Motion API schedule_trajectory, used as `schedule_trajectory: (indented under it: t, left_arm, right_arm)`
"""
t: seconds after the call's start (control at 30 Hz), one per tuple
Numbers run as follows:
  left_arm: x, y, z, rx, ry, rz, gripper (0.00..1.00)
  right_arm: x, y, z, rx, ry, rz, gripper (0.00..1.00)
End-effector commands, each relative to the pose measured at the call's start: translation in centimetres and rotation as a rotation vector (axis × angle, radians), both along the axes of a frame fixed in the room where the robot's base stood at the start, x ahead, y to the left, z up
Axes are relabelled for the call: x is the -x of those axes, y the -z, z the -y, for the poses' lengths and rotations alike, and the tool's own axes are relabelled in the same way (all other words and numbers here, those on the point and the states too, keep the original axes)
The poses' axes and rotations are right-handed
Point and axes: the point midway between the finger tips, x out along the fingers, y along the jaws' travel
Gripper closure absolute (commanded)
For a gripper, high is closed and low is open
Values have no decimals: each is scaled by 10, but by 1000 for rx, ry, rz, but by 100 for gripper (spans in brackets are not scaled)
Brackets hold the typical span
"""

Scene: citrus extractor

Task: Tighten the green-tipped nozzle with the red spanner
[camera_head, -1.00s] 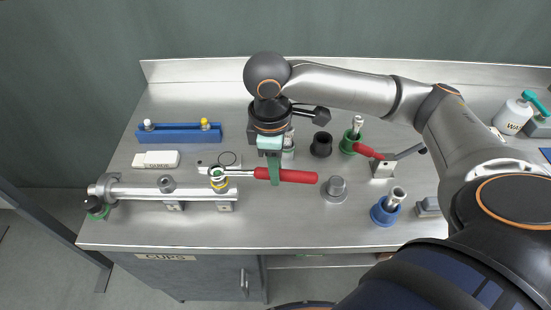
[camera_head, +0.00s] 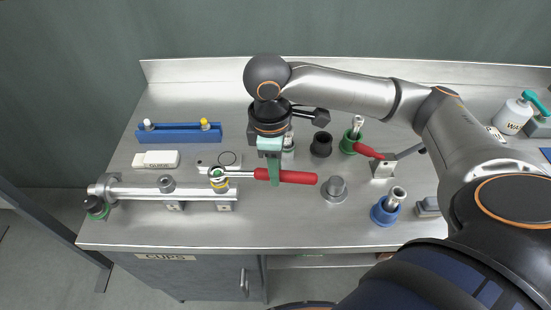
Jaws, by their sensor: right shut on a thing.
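The red spanner (camera_head: 296,177) lies level above the bench, its red handle to the right and its steel shank reaching left. My right gripper (camera_head: 275,177) is shut on the handle near its left end, coming down from above. The head appears to sit around the nozzle's top, but exact seating is too small to tell. My left gripper is not in view.
A blue rack (camera_head: 180,137) with white and yellow-topped pieces stands at the back left, a white box (camera_head: 156,159) in front of it. A grey cup (camera_head: 335,189), a black cup (camera_head: 321,144), a green holder (camera_head: 350,146) and a blue holder (camera_head: 383,213) stand right of the spanner.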

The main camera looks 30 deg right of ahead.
Motion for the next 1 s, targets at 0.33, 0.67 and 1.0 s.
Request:
schedule_trajectory:
  t: [0.33, 0.67, 1.0]
  left_arm:
    - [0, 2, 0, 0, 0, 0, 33]
    - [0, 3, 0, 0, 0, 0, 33]
    - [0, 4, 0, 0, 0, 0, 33]
  right_arm:
    - [0, 7, 0, 0, 1, 0, 100]
    - [0, 14, 0, 1, 1, 0, 100]
    - [0, 18, 0, 0, 0, 0, 100]
